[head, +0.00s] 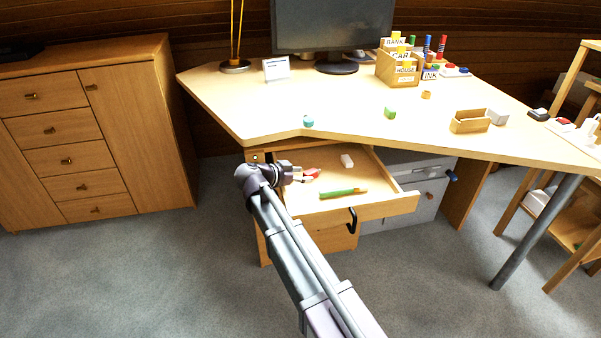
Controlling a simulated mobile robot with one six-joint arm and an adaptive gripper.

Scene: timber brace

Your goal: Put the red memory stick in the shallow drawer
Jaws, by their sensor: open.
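The shallow drawer (388,208) under the desk is pulled open. A small red object (313,172), which looks like the red memory stick, shows inside the drawer toward its left side. My gripper (299,177) is open, over the left part of the drawer just left of the red object. I cannot tell whether the fingers touch it or whether it lies flat on the drawer floor. My arm hides the drawer's front left corner.
The drawer also holds a white block (347,160) and a green and orange stick-like item (342,192). The desk top (260,110) overhangs the drawer's back. A grey cabinet (425,205) stands to the right.

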